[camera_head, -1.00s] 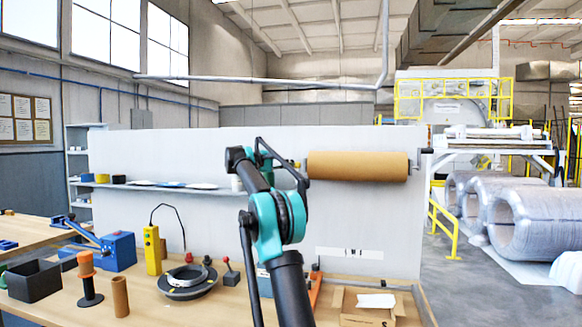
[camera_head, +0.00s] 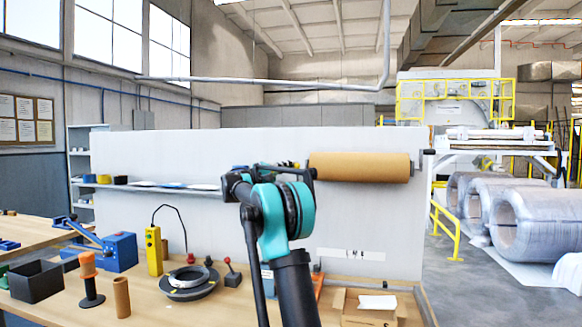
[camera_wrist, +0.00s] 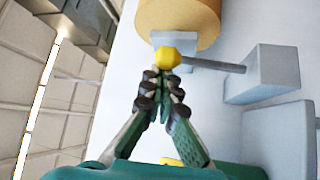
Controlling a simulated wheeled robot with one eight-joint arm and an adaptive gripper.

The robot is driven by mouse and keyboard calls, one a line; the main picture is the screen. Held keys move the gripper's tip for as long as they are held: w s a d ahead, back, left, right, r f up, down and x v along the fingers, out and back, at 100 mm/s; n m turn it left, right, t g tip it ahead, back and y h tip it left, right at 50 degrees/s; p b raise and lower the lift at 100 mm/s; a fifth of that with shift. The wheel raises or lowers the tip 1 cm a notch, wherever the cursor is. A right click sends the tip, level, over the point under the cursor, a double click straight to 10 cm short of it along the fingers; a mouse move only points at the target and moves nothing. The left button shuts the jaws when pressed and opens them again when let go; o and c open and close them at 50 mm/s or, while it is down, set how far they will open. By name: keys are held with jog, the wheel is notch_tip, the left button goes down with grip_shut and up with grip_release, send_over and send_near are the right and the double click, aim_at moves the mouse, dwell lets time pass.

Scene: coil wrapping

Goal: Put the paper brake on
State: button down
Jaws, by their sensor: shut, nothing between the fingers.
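The brown paper roll (camera_head: 360,167) hangs level on the front of the white panel; its end also shows at the top of the wrist view (camera_wrist: 180,15). A yellow knob (camera_wrist: 167,57) sits by the roll's end, beside a grey rod and bracket. I take it to be part of the paper brake, but cannot be sure. My gripper (camera_wrist: 167,75) is shut and empty, its fingertips pointing at the knob and appearing very close to it. Whether they touch it I cannot tell. In the head view my arm largely hides this spot at the roll's left end.
A grey block-shaped bracket (camera_wrist: 262,75) stands out from the panel beside my fingers. The white panel (camera_head: 150,150) rises behind the workbench. On the bench are a dark ring (camera_head: 190,285), a yellow control box (camera_head: 153,250) and an open carton (camera_head: 370,305).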

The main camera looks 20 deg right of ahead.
jog(key=shift+s+a+f+m+g+h, duration=0.3)
jog(key=shift+s+m+h, duration=0.2)
jog(key=shift+m, duration=0.2)
jog(key=shift+s+a+f+m+g+h, duration=0.2)
jog(key=shift+s+a+m+g+h, duration=0.2)
jog(key=shift+s+m+h, duration=0.25)
jog(key=shift+s+a+f+m+g+h, duration=0.3)
jog(key=shift+s+a+m+h, duration=0.1)
jog(key=shift+m, duration=0.35)
jog(key=shift+f, duration=0.1)
